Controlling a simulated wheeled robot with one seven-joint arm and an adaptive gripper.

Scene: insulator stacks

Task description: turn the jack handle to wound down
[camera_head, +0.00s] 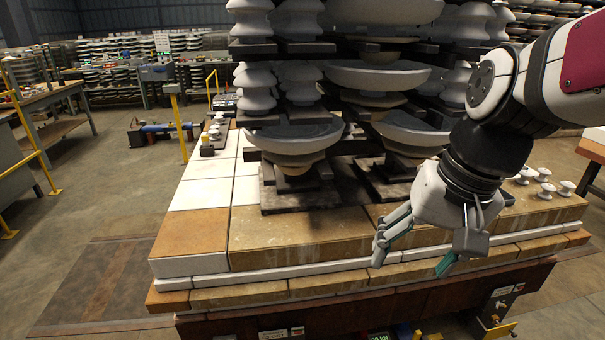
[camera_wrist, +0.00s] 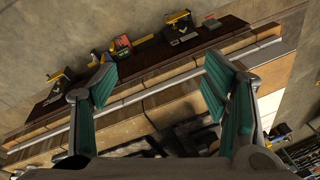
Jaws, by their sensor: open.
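My gripper (camera_head: 412,263) hangs open and empty in front of the front edge of the brick-topped kiln car (camera_head: 300,240), right of centre. In the wrist view its two green-padded fingers (camera_wrist: 160,84) are spread wide with nothing between them. Below the deck runs a dark red-brown side beam (camera_head: 370,303). A black and yellow mechanism (camera_head: 497,318) sits low on the beam at the right. The wrist view shows two such black and yellow mechanisms, one at the left (camera_wrist: 58,86) and one at the top (camera_wrist: 180,28). I cannot tell which part is the jack handle.
Tall stacks of pale insulators (camera_head: 295,140) stand on the deck behind my gripper. Small white insulators (camera_head: 545,190) stand at the deck's right. Green and red parts (camera_wrist: 120,45) sit along the beam. The floor (camera_head: 110,220) at left is mostly clear, with yellow rails farther out.

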